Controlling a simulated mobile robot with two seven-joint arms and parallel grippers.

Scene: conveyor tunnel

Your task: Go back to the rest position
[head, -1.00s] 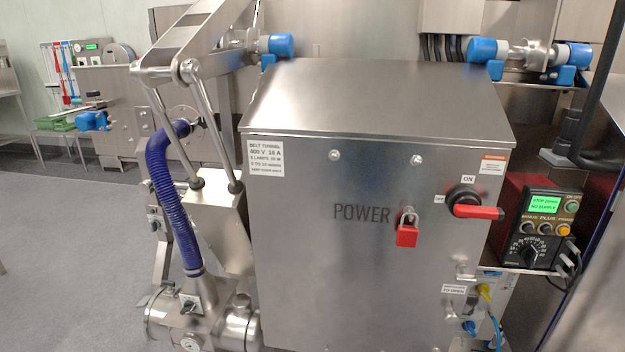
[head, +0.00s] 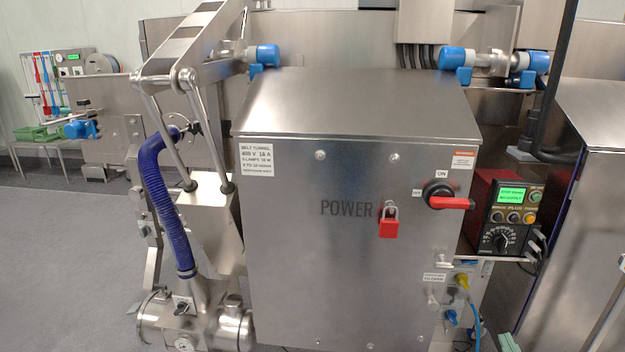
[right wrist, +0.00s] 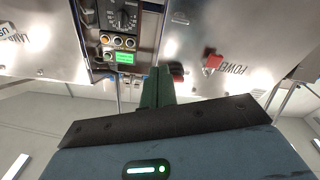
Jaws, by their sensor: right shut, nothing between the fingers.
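My right gripper (right wrist: 157,80) shows in the right wrist view with its two dark green fingers together and nothing between them. It points toward the front of the steel power cabinet, which appears upside down there, and looks apart from it. In the head view only a small green tip of it (head: 506,343) shows at the bottom edge, right of the cabinet (head: 300,255). The rest of that gripper is out of the head view. My left gripper is in neither view.
The cabinet front carries a red padlock (head: 389,226) and a red-handled rotary switch (head: 450,202). A control box (head: 509,216) with a lit green screen stands to its right. A blue hose (head: 162,205) is at left. Another steel cabinet (head: 578,230) stands at right. Grey floor (head: 60,270) is open at left.

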